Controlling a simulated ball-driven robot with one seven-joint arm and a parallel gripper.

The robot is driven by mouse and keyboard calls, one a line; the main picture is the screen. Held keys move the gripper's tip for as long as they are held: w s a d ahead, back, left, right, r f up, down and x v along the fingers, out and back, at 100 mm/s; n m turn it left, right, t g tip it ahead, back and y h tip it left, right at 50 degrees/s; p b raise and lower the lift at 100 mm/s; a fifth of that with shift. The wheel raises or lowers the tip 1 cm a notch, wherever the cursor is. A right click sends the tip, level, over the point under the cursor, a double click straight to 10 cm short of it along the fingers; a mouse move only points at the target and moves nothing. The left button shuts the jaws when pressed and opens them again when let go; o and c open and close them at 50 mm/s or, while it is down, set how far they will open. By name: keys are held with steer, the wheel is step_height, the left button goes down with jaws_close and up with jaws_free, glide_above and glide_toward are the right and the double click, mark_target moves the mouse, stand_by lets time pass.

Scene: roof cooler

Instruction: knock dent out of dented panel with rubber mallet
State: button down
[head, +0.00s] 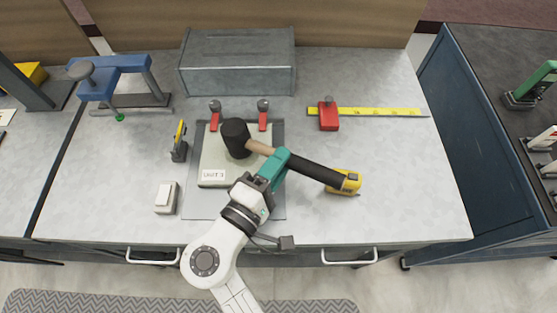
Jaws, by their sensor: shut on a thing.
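The rubber mallet has a black head (236,138) and a wooden handle with a black grip (316,172). My gripper (277,163) is shut on the mallet's handle, near where the wood meets the black grip. The mallet head is over the dented panel (213,177), a pale plate labelled UNIT 3. I cannot tell whether the head touches the panel or hangs above it. The dent itself does not show; the mallet head and my arm cover part of the panel. Two red toggle clamps (215,118) (263,117) stand at the panel's back edge.
A grey metal box (238,62) stands at the back. A yellow ruler (375,112) lies right, with a red block (328,115) at it. A yellow tape measure (345,182) sits by the grip's end. A white block (166,197) is front left. The right bench top is mostly clear.

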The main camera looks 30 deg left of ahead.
steer(key=shift+f, duration=0.8)
step_height(320, 180, up, 7)
steer(key=p, duration=0.4)
steer(key=shift+f+p, duration=0.2)
steer(key=shift+p, duration=0.2)
steer(key=shift+r, duration=0.1)
step_height(320, 180, up, 3)
steer(key=shift+f+p, duration=0.15)
steer(key=shift+p, duration=1)
step_height(320, 180, down, 9)
steer(key=b, duration=0.7)
steer(key=shift+b, duration=0.4)
step_height(320, 180, up, 6)
steer(key=p, duration=0.4)
steer(key=shift+p, duration=0.35)
